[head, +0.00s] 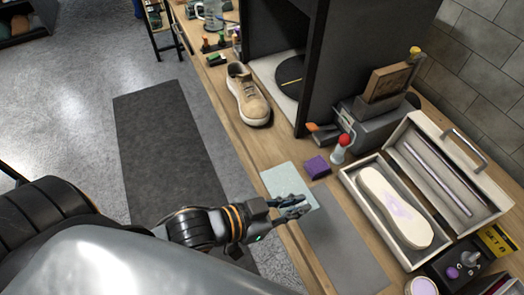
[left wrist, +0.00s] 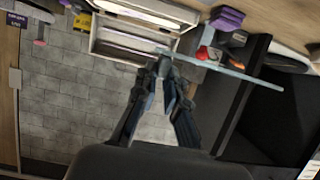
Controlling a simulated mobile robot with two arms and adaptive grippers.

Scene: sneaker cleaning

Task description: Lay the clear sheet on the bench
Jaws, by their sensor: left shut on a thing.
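The clear sheet (head: 283,178) is a pale, see-through greenish square over the front part of the wooden bench (head: 255,143) in the head view. My left gripper (head: 298,205) is shut on its near edge. In the left wrist view the fingertips (left wrist: 163,66) meet at one end of the sheet (left wrist: 235,73), which shows edge-on as a thin pale-blue strip. I cannot tell how far it is above the bench. My right gripper is not in view.
A grey mat (head: 345,250) lies right of the sheet. A purple block (head: 316,167), a red-topped bottle (head: 342,148) and a beige sneaker (head: 248,95) stand nearby. An open case (head: 350,178) holds a shoe sole (head: 395,208). A dark cabinet (head: 345,60) rises behind.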

